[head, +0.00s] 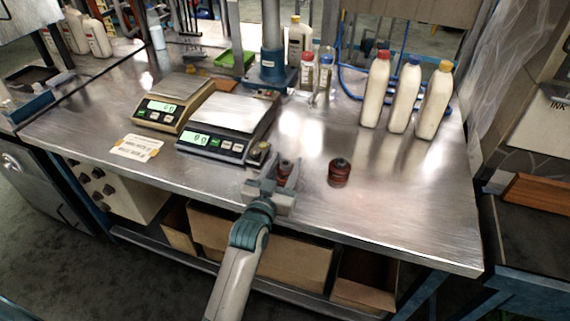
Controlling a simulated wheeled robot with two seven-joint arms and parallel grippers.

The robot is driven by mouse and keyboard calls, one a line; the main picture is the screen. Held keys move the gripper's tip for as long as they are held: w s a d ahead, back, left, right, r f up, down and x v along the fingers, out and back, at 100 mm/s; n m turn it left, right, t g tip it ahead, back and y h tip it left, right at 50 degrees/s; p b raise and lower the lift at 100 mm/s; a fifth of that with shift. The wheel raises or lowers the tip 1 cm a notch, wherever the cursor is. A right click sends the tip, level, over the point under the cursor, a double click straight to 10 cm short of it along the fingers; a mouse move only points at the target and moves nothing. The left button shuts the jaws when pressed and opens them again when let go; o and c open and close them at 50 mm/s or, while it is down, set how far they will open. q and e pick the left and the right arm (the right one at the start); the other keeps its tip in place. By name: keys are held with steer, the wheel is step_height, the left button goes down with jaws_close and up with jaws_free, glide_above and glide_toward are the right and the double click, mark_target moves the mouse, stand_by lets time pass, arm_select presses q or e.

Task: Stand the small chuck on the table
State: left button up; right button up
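A small red-brown chuck (284,168) with a dark top is between the fingers of my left gripper (281,172), near the front edge of the metal table (400,215). The fingers partly hide it. I cannot tell whether they press on it or whether its base touches the table. A larger red-brown chuck (339,173) with a dark top stands upright on the table, to the right of my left gripper and apart from it. My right gripper is not in view.
Two scales, one tan (173,104) and one grey (226,127), stand left of the gripper. Several white bottles (405,96) stand at the back right. The table's front right is clear.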

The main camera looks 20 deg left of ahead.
arm_select(q)
steer(key=shift+r, duration=0.1)
steer(key=s+b, duration=0.1)
steer(key=s, duration=1)
steer(key=shift+a, duration=0.2)
steer(key=shift+s, duration=0.5)
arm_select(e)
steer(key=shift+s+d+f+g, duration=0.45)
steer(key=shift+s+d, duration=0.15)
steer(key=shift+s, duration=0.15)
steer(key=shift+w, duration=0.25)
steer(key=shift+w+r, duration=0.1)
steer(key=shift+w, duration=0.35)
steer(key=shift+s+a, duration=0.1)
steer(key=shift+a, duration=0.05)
